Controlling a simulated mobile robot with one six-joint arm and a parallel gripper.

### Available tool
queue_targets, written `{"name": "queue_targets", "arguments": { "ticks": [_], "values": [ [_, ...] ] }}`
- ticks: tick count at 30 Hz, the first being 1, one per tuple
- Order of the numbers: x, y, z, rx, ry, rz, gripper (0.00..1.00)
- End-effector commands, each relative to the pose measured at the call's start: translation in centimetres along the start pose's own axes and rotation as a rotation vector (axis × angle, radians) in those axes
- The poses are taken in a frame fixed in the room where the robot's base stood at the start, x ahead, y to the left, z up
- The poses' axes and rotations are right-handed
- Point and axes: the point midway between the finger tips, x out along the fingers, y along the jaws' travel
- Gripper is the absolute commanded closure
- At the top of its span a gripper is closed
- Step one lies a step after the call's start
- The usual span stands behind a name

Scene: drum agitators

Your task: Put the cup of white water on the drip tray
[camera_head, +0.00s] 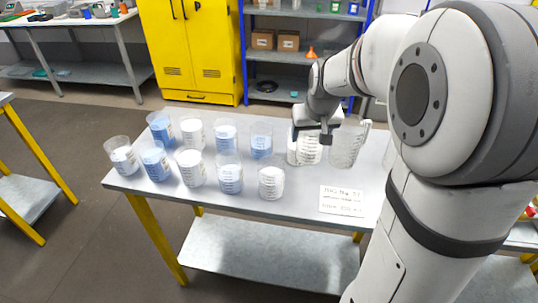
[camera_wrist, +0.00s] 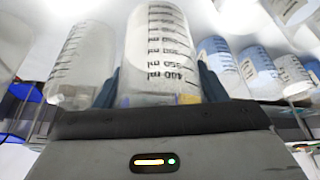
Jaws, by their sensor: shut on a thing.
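My gripper (camera_head: 319,134) is shut on a graduated beaker-like cup (camera_head: 310,153) at the right part of the grey table (camera_head: 300,205). The held cup (camera_wrist: 163,45) fills the middle of the wrist view between the two fingers (camera_wrist: 158,88); it is clear-walled with black markings and looks whitish. I cannot tell whether its base touches the table. Other cups of white liquid include one at the front (camera_head: 271,183), one at mid-row (camera_head: 190,168) and one at far left (camera_head: 123,157). I cannot make out a drip tray.
Several cups of blue liquid, such as one in front (camera_head: 229,174), stand among the white ones. A clear, empty-looking jug (camera_head: 346,147) stands close right of the held cup. A printed card (camera_head: 342,200) lies at the front right. A yellow cabinet (camera_head: 190,50) stands behind.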

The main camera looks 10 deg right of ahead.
Motion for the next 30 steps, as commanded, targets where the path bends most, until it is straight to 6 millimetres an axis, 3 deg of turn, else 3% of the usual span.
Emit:
{"name": "queue_targets", "arguments": {
  "ticks": [11,18,30],
  "values": [
    [0.5,-1.1,0.1,-0.022,-0.001,-0.009,0.62],
    [4.3,-1.3,1.8,-0.027,-0.005,-0.011,0.62],
    [8.6,-1.4,3.5,-0.027,-0.003,-0.011,0.62]
  ]
}}
